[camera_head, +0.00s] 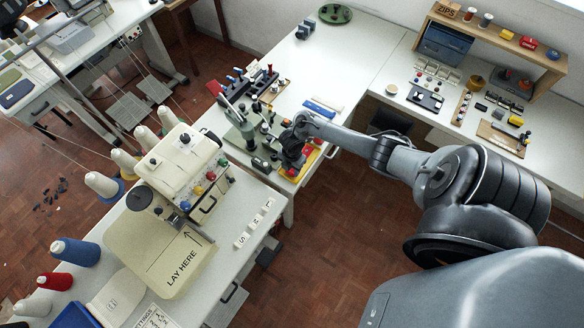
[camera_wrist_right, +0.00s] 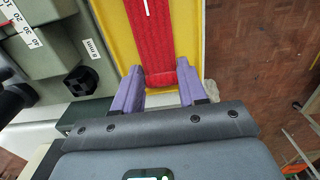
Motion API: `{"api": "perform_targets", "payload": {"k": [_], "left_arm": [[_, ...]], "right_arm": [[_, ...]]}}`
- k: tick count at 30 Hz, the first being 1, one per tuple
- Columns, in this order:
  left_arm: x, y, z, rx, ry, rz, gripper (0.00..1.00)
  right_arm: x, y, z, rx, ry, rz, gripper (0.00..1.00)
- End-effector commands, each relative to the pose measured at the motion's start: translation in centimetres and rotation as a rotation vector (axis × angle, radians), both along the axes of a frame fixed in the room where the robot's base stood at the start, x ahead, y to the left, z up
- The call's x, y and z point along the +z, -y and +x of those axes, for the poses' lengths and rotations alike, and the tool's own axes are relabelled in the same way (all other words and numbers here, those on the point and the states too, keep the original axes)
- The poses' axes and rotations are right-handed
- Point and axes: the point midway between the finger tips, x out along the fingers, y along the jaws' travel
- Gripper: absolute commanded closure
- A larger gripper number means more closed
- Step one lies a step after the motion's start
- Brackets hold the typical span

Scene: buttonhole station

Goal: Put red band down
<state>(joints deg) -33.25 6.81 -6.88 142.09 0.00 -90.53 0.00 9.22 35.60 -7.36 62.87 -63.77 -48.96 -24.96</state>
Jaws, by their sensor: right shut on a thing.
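In the right wrist view, the red band (camera_wrist_right: 155,42) is a ribbed red strip with a white mark near the top edge. It lies lengthwise over a yellow tray (camera_wrist_right: 193,30); I cannot tell whether it touches the tray floor. My right gripper (camera_wrist_right: 158,82) has purple fingers shut on the near end of the band. In the head view, my right gripper (camera_head: 291,160) is over the yellow tray (camera_head: 311,162) at the table's front edge and hides much of it. Some red shows beside the fingers. My left gripper is not in view.
A green-grey buttonhole machine (camera_head: 240,135) stands just left of the tray. A blue bar (camera_head: 319,109) lies behind it. A cream sewing machine (camera_head: 185,165) stands on the nearer table. The white tabletop (camera_head: 335,70) farther back is largely clear.

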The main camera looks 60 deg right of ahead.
Motion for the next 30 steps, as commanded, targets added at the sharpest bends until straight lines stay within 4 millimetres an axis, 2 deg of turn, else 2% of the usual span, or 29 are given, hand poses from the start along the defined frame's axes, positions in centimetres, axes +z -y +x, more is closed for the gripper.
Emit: {"api": "perform_targets", "payload": {"k": [6, 7, 12, 23, 26, 30], "left_arm": [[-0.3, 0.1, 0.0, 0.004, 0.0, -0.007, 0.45], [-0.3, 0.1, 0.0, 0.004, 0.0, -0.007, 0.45], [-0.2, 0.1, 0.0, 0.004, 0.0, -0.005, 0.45], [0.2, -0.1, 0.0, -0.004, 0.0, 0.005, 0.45], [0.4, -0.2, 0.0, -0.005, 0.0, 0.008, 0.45], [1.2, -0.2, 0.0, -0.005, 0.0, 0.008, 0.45]], "right_arm": [[-0.3, 0.0, 0.0, 0.0, 0.0, 0.0, 0.87], [-0.3, 0.0, 0.0, 0.001, 0.0, 0.0, 0.57], [-0.3, 0.0, 0.0, 0.0, 0.0, 0.0, 0.33], [0.2, 0.0, 0.0, 0.0, 0.0, 0.0, 0.33], [1.1, 0.0, 0.0, 0.003, 0.001, 0.0, 0.33], [3.2, 0.0, 0.0, 0.004, 0.002, 0.0, 0.33]]}}
